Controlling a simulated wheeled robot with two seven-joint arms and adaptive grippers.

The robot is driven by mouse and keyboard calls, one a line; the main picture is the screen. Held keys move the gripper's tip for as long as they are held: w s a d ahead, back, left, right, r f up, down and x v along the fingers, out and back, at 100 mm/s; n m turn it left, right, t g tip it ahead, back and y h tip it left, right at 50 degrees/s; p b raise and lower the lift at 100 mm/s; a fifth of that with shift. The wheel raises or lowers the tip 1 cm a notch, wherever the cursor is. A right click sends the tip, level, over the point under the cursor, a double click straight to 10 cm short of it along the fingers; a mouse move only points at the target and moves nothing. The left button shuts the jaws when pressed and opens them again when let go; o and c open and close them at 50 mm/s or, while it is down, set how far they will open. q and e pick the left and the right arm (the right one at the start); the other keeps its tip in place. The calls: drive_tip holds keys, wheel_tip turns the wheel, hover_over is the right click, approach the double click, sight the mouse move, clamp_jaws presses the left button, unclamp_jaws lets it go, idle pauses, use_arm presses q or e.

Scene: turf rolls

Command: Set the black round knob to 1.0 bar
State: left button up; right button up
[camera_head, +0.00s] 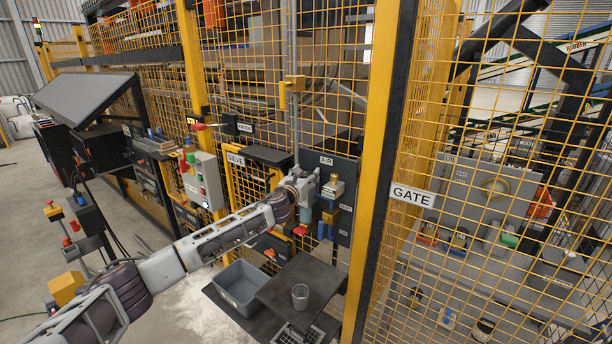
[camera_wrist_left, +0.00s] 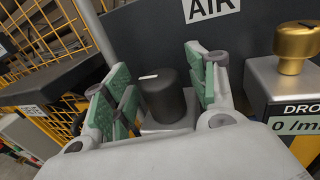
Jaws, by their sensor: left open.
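The black round knob (camera_wrist_left: 162,98) stands on a grey block below the AIR label (camera_wrist_left: 211,8) in the left wrist view. A short white mark shows on its top, toward the left side. My left gripper (camera_wrist_left: 160,84) is open, with its green-padded fingers on either side of the knob. A gap shows between knob and right finger; contact on the left cannot be told. In the head view my left gripper (camera_head: 306,192) is at the AIR panel (camera_head: 343,170) and the knob is hidden. No pressure reading is legible. My right gripper is not in view.
A brass knob (camera_wrist_left: 297,45) on a grey block with a partly cut-off label stands close to the right of my fingers. Below the panel are a dark table (camera_head: 285,285) with a clear cup (camera_head: 300,296) and a grey bin (camera_head: 240,287). A yellow gate post (camera_head: 375,170) rises at right.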

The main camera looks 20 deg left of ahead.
use_arm(q)
drive_tip(key=shift+w, duration=0.15)
drive_tip(key=c, duration=1.1)
drive_tip(key=shift+o, duration=0.2)
